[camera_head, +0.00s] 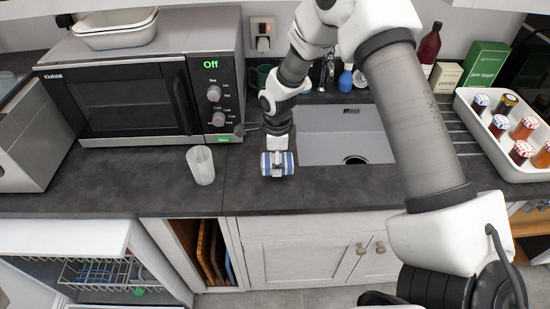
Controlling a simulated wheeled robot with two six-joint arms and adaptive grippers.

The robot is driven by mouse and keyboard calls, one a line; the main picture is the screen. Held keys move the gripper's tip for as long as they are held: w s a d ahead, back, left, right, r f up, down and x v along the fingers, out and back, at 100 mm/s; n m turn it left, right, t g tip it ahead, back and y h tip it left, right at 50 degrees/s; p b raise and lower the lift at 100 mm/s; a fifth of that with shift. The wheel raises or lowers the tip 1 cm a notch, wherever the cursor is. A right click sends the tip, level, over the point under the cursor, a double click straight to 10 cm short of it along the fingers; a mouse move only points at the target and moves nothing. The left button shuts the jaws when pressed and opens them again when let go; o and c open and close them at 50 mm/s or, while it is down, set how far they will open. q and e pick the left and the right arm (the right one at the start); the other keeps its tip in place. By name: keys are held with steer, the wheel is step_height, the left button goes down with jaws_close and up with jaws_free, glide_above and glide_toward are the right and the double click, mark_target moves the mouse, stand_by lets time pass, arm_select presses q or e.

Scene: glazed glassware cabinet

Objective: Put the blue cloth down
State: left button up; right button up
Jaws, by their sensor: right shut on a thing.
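The blue cloth (289,162) shows as a small blue and white striped bundle at the counter's front part, just left of the sink. My right gripper (277,168) points down and is shut on the cloth, with striped cloth showing on both sides of the fingers. The cloth is at or just above the dark countertop (240,195); I cannot tell whether it touches. My left gripper is not in view.
A frosted glass (201,166) stands on the counter left of the cloth. A microwave (140,100) is behind it. The sink (345,140) lies right of the cloth. A white tray (487,130) of jars is at the far right. Bare counter lies between glass and cloth.

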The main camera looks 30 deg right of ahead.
steer(key=f, duration=0.1)
steer(key=f+p, duration=0.1)
steer(key=shift+w+d+f+p, duration=0.1)
steer(key=shift+w+f+p, duration=0.2)
steer(key=shift+f, duration=0.4)
steer(key=shift+w+f, duration=0.1)
steer(key=shift+f, duration=0.1)
steer(key=o, duration=1.1)
